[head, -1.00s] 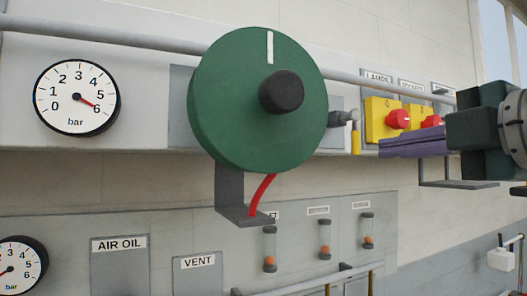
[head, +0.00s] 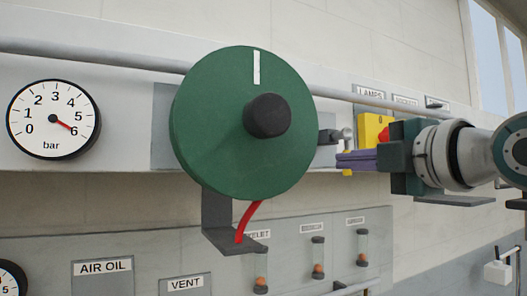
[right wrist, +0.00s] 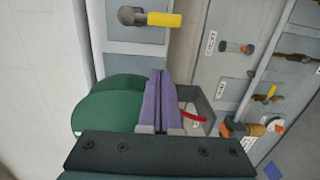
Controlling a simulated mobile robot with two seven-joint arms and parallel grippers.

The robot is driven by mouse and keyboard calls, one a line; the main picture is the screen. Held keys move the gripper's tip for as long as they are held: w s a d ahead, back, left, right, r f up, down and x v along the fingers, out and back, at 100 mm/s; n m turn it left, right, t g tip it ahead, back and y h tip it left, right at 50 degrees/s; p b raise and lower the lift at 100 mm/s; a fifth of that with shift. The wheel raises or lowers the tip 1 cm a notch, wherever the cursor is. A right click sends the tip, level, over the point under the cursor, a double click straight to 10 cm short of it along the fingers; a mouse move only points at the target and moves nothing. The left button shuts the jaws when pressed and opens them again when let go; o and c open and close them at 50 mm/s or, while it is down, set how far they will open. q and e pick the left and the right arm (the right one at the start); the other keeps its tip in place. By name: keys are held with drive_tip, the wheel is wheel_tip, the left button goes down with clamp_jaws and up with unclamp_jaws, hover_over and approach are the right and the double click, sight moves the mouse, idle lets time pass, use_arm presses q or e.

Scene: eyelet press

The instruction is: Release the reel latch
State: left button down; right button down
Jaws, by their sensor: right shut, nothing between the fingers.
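The hose reel (head: 225,130) is a green drum with a black central knob (head: 267,115) and a white mark at its top. It also shows in the right wrist view (right wrist: 108,103). Just right of it is a small grey metal fitting with a yellow handle (head: 347,171), possibly the latch. In the right wrist view the yellow handle (right wrist: 163,19) points right from a round grey end. My right gripper (head: 340,160) has its purple fingers shut and empty, overlapping the yellow handle in the head view. In the right wrist view the fingertips (right wrist: 160,74) appear apart from the handle. My left gripper is not in view.
A grey pipe (head: 100,55) runs behind the reel. A yellow switch box (head: 372,128) with a red knob is partly behind my right gripper. A bracket (head: 217,225) and red hose (head: 247,220) hang below the reel. A pressure gauge (head: 53,120) is at left.

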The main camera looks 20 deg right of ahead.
drive_tip(key=w+d+p, duration=0.3)
drive_tip(key=w+p, duration=0.1)
drive_tip(key=shift+w+d, duration=0.3)
drive_tip(key=shift+d, duration=0.1)
drive_tip(key=shift+d+f+n+b, duration=0.15)
drive_tip(key=shift+n+b, duration=0.25)
drive_tip(key=shift+b, duration=0.1)
drive_tip(key=shift+d+n+b, duration=0.1)
drive_tip(key=shift+n+b, duration=0.2)
